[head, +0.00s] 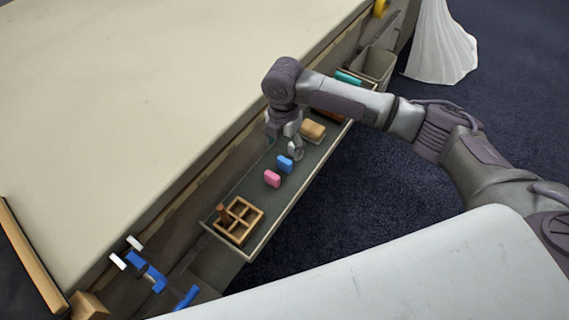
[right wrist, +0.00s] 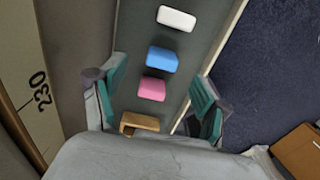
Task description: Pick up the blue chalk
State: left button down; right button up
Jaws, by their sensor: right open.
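The blue chalk (head: 284,163) lies on the narrow grey tray (head: 252,186) along the table's side, between a pink chalk (head: 272,178) and a white chalk (head: 297,150). My right gripper (head: 284,138) is open and empty above the tray, close to the white and blue chalks. In the right wrist view, the blue chalk (right wrist: 162,59) lies between and slightly beyond the spread teal finger pads. The pink chalk (right wrist: 152,89) is nearer the wrist and the white chalk (right wrist: 176,18) farther out. My left gripper is not seen.
A divided wooden box (head: 238,220) sits at the tray's near end. A tan eraser-like block (head: 312,131) lies past the white chalk. The tray has a raised rim, and the pale table top (head: 150,100) rises beside it. A blue clamp (head: 145,270) is at lower left.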

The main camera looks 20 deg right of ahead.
aim_at(285, 160)
jog(key=shift+s+f, duration=0.15)
jog(key=shift+f, duration=1.6)
jog(key=shift+s+f, duration=0.1)
jog(key=shift+f, duration=1.65)
jog(key=c, duration=1.2)
